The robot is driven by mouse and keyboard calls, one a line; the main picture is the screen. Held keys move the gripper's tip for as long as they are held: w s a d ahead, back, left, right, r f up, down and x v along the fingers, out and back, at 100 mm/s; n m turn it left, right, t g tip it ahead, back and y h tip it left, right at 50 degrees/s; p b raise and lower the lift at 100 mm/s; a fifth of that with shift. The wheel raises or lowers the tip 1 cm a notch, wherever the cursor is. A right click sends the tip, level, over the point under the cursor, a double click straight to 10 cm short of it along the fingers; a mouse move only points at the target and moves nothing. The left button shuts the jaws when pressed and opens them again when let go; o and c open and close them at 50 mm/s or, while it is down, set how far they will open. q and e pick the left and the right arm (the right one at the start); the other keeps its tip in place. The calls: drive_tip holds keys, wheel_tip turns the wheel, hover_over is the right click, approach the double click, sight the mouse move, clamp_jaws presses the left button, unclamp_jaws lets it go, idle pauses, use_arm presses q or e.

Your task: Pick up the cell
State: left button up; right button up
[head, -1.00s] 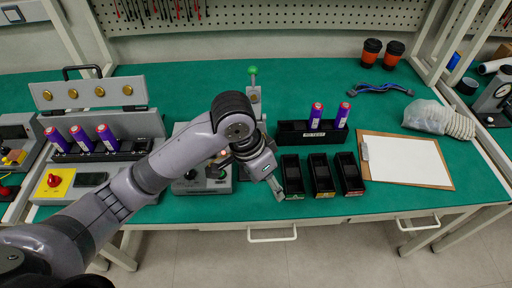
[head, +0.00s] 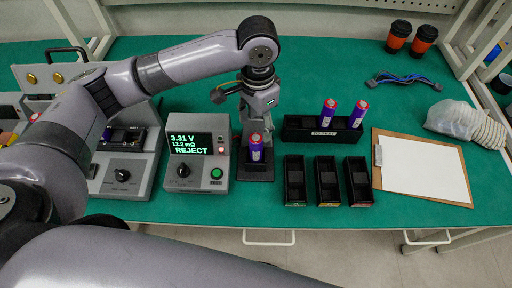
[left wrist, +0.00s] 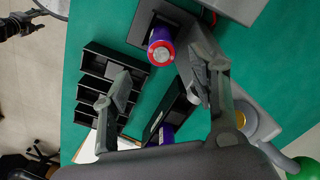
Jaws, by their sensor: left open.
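A purple cell (head: 255,150) with a red-rimmed top stands upright in the dark holder (head: 254,174) beside the tester (head: 197,152), whose screen reads 3.31 V and REJECT. My left gripper (head: 258,122) is open just above and behind this cell in the head view. In the left wrist view the cell (left wrist: 161,47) shows its pale top end beyond the spread fingers of the left gripper (left wrist: 160,88), with no grip on it. A dark shape at that view's upper left edge looks like my right gripper (left wrist: 18,25); its jaws are unclear.
Two more cells (head: 327,112) stand in a black rack (head: 300,129) to the right. Three empty black bins (head: 326,181) lie in front of it. A clipboard (head: 425,170) lies farther right. Green mat is bare behind the rack.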

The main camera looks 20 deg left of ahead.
sight(256, 137)
use_arm(q)
wheel_tip(256, 137, down, 4)
drive_tip(key=shift+w+f, duration=0.1)
drive_tip(key=shift+f, duration=0.25)
drive_tip(key=f, duration=0.3)
drive_tip(key=shift+a+f+p, duration=0.2)
drive_tip(key=shift+f+p, duration=0.15)
drive_tip(key=shift+f, duration=0.45)
drive_tip(key=c, duration=0.4)
clamp_jaws()
use_arm(e)
drive_tip(key=shift+w+r, duration=0.25)
drive_tip(key=shift+w, duration=0.6)
drive_tip(key=shift+w+r, duration=0.25)
drive_tip(key=shift+w, duration=0.6)
use_arm(q)
drive_tip(key=shift+r, duration=0.1)
